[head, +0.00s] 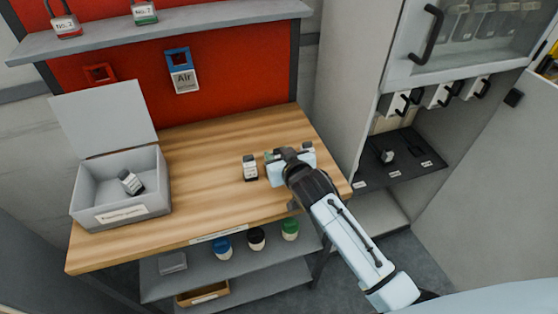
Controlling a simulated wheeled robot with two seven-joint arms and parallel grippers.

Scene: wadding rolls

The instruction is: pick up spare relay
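A small black relay-like block with a white label (250,168) stands on the wooden table, just left of my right gripper. A similar dark block with a white label (130,182) lies tilted inside the open grey box (118,216); I cannot tell which is the spare relay. My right gripper (290,161) is over the right part of the table, apart from the standing block. Its fingertips are hidden by the hand, and a green bit and a dark bit show by it. My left gripper is not in view.
The wooden table (205,150) is clear between the box and the standing block. The box lid (103,112) stands open. A red panel and shelf (180,22) rise behind. A cabinet with a dark shelf (405,160) is at right. Jars (256,238) stand on the shelf below.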

